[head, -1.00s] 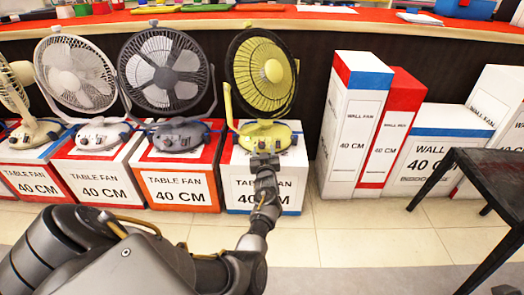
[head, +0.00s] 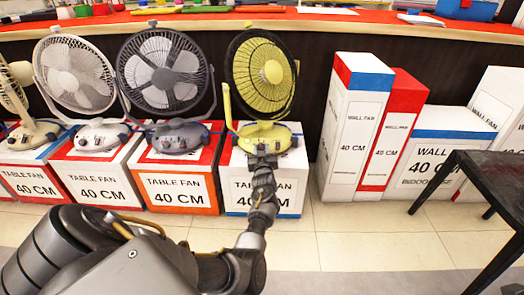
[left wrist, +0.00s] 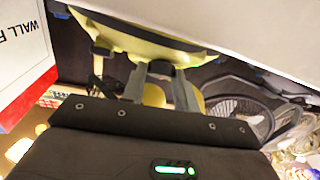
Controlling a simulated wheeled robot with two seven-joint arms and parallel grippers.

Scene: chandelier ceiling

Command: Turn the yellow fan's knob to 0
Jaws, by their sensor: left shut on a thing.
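The yellow fan (head: 262,72) stands upright on a white, red and blue box, its round guard facing me. Its yellow base (head: 270,132) rests on the box top, and the base also shows at the top of the left wrist view (left wrist: 140,40). My left gripper (head: 263,158) is at the front of this base, where the knob sits. It is shut on the knob, which the fingers mostly hide. In the left wrist view the two fingers (left wrist: 160,70) reach up to the base. The knob's pointer and numbers cannot be read. My right gripper is not in view.
A grey fan (head: 163,72) and a white fan (head: 75,75) stand on boxes to the left. Wall fan boxes (head: 352,125) stand to the right, with a black table (head: 490,175) in front. Tiled floor lies clear between.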

